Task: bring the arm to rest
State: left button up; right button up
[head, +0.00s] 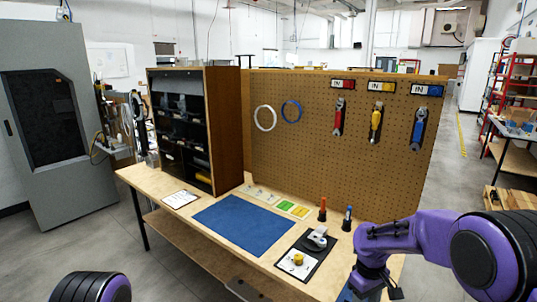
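My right arm comes in from the right, purple and black, and bends down at the bench's right front. My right gripper (377,291) points down at the lower edge of the head view and is partly cut off. I cannot tell whether it is open or shut. Of my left arm only a purple and black rounded part shows at the bottom left, and my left gripper is out of view. The wooden workbench (140,181) carries a blue mat (243,224) and a dark tray (291,273) with a grey part (317,238) and a yellow part (298,259).
A pegboard (300,155) with hanging tools and rings stands behind the bench. A dark shelf cabinet (228,130) stands at its left. An orange-topped item (322,209) and a blue-topped item (347,219) stand upright near my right arm. The blue mat is clear.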

jog(key=s+f+m+t+b, duration=0.1)
jog(key=s+f+m, duration=0.2)
jog(key=s+f, duration=0.6)
jog(key=s+f+m+t+b, duration=0.1)
jog(key=s+f+m+b, duration=0.3)
jog(key=f, duration=0.9)
jog(key=s+d+f+m+t+h, duration=0.1)
jog(key=s+d+m, duration=0.1)
jog(key=s, duration=0.7)
jog(key=s+d+f+m+t+h, duration=0.1)
jog(key=s+d+f+m, duration=0.1)
jog(key=s, duration=0.8)
jog(key=shift+s+d+h+p, duration=0.2)
jog(key=shift+s+h+p, duration=0.1)
